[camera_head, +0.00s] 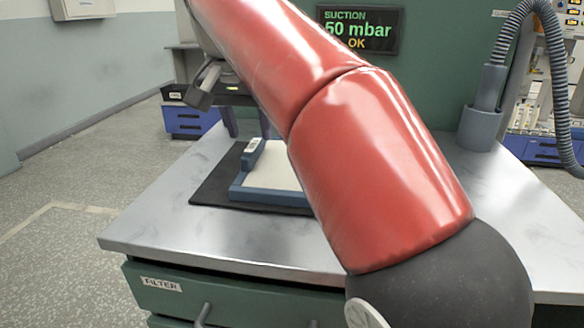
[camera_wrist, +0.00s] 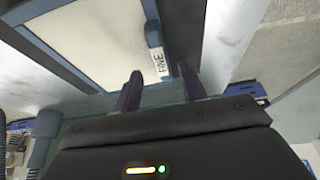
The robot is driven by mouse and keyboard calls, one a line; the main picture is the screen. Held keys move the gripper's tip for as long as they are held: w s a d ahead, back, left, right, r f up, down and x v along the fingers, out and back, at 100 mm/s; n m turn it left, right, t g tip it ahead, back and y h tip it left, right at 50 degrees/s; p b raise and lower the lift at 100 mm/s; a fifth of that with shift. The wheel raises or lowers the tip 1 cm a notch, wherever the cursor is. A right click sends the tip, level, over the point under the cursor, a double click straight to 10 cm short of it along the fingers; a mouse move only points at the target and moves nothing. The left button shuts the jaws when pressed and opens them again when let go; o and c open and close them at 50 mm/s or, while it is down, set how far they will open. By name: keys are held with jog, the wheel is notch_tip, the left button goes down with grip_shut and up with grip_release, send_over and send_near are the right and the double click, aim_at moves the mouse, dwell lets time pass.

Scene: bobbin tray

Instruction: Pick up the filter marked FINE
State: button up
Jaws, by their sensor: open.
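The filter marked FINE is a pale panel in a blue-grey frame (camera_head: 238,192). It lies on a black mat (camera_head: 212,188) on the metal bench, its right part hidden behind my red arm in the head view. In the wrist view its frame (camera_wrist: 150,10) borders the cream panel, and a white FINE label (camera_wrist: 159,65) sits on the frame's edge. My gripper (camera_wrist: 160,69) is open, its two dark fingers on either side of the labelled edge in the picture. Whether they touch the frame cannot be told.
The metal bench (camera_head: 150,222) has bare room left of the mat. A drawer labelled FILTER (camera_head: 225,302) is below its front edge. A grey holder with a ribbed hose (camera_head: 490,88) stands at the back right. A suction display (camera_head: 360,30) hangs behind.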

aim_at(252, 146)
jog(key=shift+x, duration=1.85)
jog(key=shift+f+b, duration=0.25)
jog(key=shift+b, duration=0.1)
grip_shut()
